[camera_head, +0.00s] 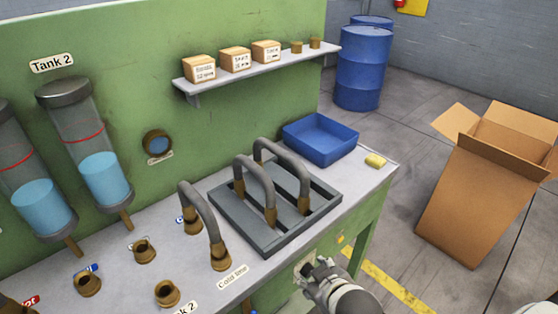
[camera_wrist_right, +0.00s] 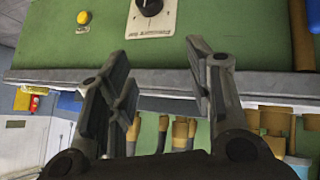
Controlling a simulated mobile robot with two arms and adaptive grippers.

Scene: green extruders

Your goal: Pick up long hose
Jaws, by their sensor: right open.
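Two grey hoses with brass ends stand as arches on a dark grey tray (camera_head: 237,226) on the workbench. The rear hose (camera_head: 284,156) looks a little longer than the front hose (camera_head: 259,171), but I cannot tell for sure which is the long one. A third grey hose (camera_head: 202,207) arches between two brass fittings left of the tray. My right gripper (camera_head: 320,268) is in front of the bench's front edge, apart from the hoses. In the right wrist view its fingers (camera_wrist_right: 158,55) are spread with nothing between them. My left gripper is not in view.
Brass ports (camera_head: 144,250) stand on the left of the worktop. A blue bin (camera_head: 320,142) and a yellow object (camera_head: 375,160) are at its right end. A shelf (camera_head: 262,76) with boxes hangs above. A control panel dial (camera_wrist_right: 149,6) is on the bench front.

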